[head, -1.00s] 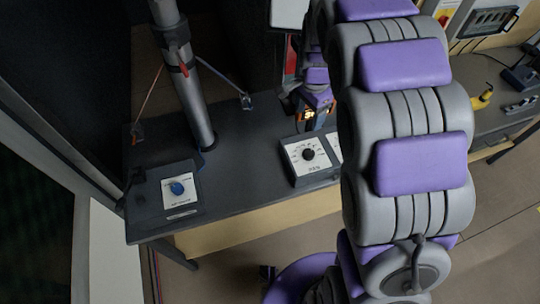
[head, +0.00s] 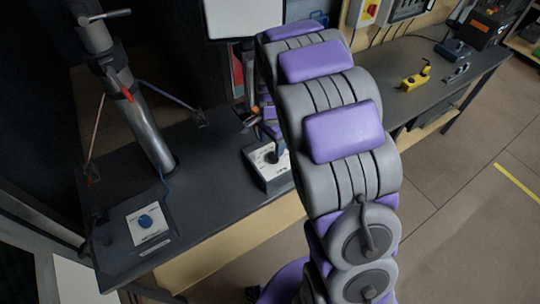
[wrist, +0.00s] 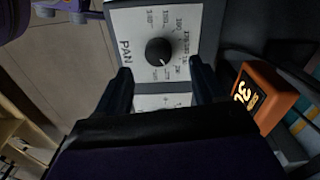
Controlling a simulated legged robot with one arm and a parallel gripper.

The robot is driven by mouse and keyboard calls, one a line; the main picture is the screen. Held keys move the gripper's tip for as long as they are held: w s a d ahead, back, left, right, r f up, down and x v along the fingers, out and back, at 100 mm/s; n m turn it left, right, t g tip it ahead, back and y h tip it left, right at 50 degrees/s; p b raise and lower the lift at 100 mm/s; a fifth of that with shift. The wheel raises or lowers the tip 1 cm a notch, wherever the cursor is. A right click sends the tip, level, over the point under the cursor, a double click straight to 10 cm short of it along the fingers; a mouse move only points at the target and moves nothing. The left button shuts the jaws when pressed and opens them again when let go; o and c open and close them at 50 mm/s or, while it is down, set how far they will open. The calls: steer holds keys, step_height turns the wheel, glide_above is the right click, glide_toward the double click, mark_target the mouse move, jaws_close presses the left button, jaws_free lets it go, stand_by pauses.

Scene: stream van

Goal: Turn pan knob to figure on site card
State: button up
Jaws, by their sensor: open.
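The black pan knob (wrist: 158,51) sits on a white dial plate (wrist: 185,18) marked PAN with printed figures around it. My gripper (wrist: 163,72) is open in the wrist view, with a dark finger on either side of the plate's near part. The knob shows between and just beyond the fingertips; contact cannot be told. I cannot identify a site card.
An orange box (wrist: 271,91) with glowing digits is close right of my gripper. Yellow and dark tools lie on the right bench (head: 440,95).

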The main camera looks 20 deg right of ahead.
mark_target(273, 155)
steer(key=f, duration=0.1)
steer(key=d+f, duration=0.1)
steer(key=f, duration=0.1)
steer(key=f+b, duration=0.1)
steer(key=shift+d+f, duration=0.25)
steer(key=shift+f, duration=0.5)
steer(key=shift+a+f, duration=0.2)
steer(key=shift+a, duration=0.1)
steer(key=shift+a+f, duration=0.15)
steer(key=shift+a, duration=0.4)
steer(key=shift+d, duration=0.4)
steer(key=shift+c, duration=0.7)
steer(key=shift+d, duration=0.3)
steer(key=c, duration=0.3)
steer(key=shift+a, duration=0.25)
steer(key=c, duration=0.6)
